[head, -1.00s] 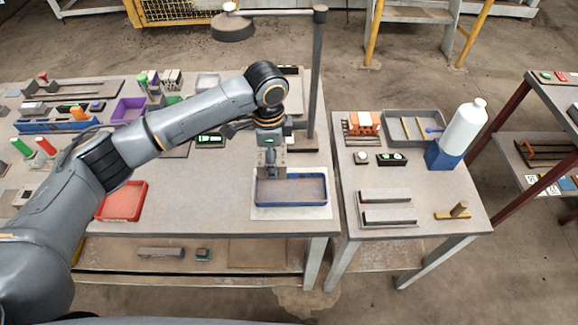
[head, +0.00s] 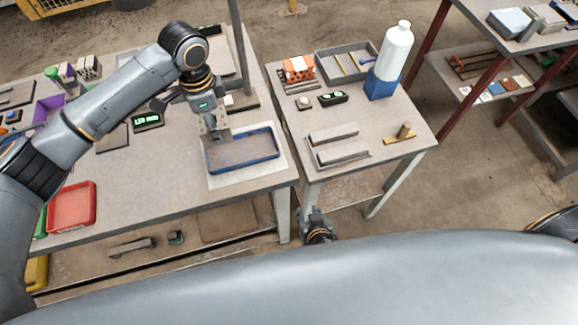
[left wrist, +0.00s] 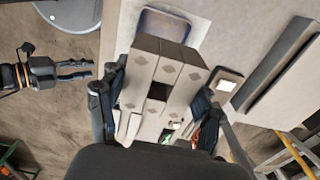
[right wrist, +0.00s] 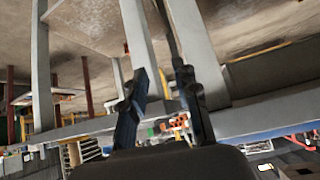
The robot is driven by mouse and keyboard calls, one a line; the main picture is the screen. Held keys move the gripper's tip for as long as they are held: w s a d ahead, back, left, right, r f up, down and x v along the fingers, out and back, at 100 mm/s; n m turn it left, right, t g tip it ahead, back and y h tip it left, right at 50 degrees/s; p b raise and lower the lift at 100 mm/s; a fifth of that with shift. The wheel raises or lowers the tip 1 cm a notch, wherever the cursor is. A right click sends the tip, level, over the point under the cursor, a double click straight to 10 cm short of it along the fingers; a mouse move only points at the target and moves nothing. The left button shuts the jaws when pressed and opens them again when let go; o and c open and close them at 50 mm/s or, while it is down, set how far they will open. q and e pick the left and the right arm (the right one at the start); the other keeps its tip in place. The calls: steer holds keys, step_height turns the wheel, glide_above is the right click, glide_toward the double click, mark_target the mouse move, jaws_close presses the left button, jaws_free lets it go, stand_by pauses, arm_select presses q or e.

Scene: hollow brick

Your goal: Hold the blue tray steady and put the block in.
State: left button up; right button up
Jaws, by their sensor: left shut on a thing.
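The blue tray (head: 245,167) lies on a pale mat near the right front corner of the large table. My left gripper (head: 215,128) is above the tray's back left part. It is shut on a grey hollow block (left wrist: 178,72), whose square openings show in the left wrist view. I cannot tell whether the block touches the tray. The tray (left wrist: 165,24) appears beyond the block there. My right gripper (head: 312,220) is low in front of the gap between the tables, away from the tray. Its fingers (right wrist: 160,85) are apart and empty.
A red tray (head: 71,206) lies at the table's left front. The side table holds an orange brick (head: 298,70), a grey tray (head: 348,62), a white bottle (head: 396,48) in a blue holder, and grey bars (head: 335,134). A post (head: 238,45) stands behind the blue tray.

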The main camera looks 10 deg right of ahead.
steer(key=w+r+m+t, duration=0.2)
steer(key=w+r, duration=0.1)
steer(key=r, duration=0.7)
steer(key=n+t+y, duration=0.2)
steer(key=n+t, duration=0.1)
steer(key=n, duration=0.1)
glide_toward(276, 141)
steer(key=x, duration=0.9)
steer(key=shift+w+f, duration=0.1)
steer(key=shift+w, duration=0.1)
jaws_close()
